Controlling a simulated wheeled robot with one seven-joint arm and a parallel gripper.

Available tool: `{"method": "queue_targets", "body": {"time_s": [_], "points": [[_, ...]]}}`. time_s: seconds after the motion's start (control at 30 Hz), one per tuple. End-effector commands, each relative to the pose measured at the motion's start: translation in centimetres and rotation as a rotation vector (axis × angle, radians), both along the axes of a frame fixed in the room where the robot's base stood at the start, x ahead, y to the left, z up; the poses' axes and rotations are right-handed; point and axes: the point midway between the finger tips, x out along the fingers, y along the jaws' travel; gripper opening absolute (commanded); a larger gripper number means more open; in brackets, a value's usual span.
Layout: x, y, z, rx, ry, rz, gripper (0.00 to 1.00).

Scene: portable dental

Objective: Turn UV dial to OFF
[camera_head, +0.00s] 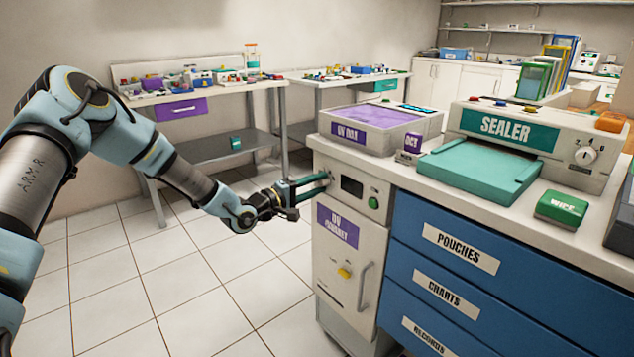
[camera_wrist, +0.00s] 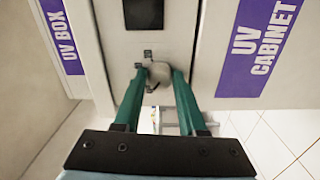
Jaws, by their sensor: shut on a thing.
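The UV cabinet (camera_head: 330,268) stands at the left end of the counter, with a purple label (camera_head: 338,225) on its front. My gripper (camera_head: 325,182) reaches its upper front panel from the left. In the wrist view, my gripper's two green fingers (camera_wrist: 157,79) are shut on the pale round UV dial (camera_wrist: 156,95), one on each side. Small dark marks sit around the dial. In the head view the fingers hide the dial, and its exact pointer setting cannot be read.
A dark display (camera_head: 352,186) and a green button (camera_head: 374,203) are right of the dial. The UV box (camera_head: 368,127) rests on top. Blue drawers (camera_head: 470,265) stand to the right. The floor at left is clear.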

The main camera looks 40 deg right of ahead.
Motion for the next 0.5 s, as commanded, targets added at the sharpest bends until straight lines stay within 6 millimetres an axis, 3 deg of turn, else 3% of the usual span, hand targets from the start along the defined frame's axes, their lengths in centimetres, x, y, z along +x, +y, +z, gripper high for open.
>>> {"method": "queue_targets", "body": {"time_s": [0.5], "points": [[0.07, 0.03, -0.03, 0.007, 0.103, 0.001, 0.00]]}}
